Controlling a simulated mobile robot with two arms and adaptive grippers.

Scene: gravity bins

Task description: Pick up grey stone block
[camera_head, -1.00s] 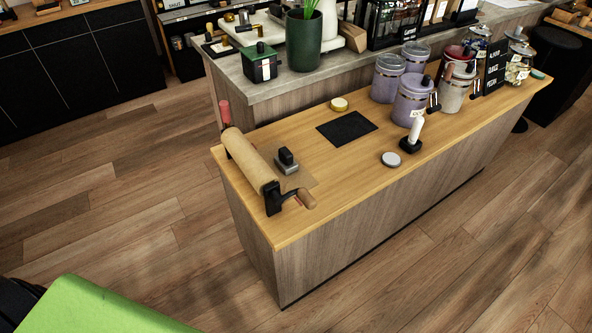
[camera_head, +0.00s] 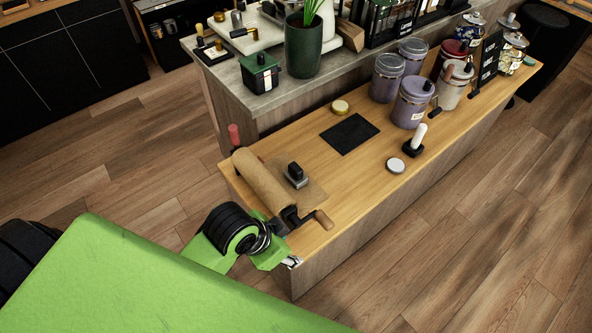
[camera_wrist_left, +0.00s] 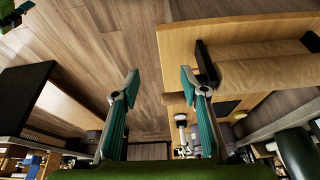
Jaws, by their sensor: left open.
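A small grey block with a black top (camera_head: 298,181) rests on the wooden counter, on brown paper just right of the paper roll. It is the likely grey stone block. My left gripper (camera_head: 291,262) is near the counter's front left corner, in front of the roll and apart from the block. In the left wrist view the left gripper (camera_wrist_left: 160,84) is open, with two teal-padded fingers spread and nothing between them. I cannot make out the block in that view. My right gripper is not in view.
A black mat (camera_head: 350,134), a grey-white disc (camera_head: 396,166) and purple canisters (camera_head: 411,103) are farther right. Bare counter lies right of the paper.

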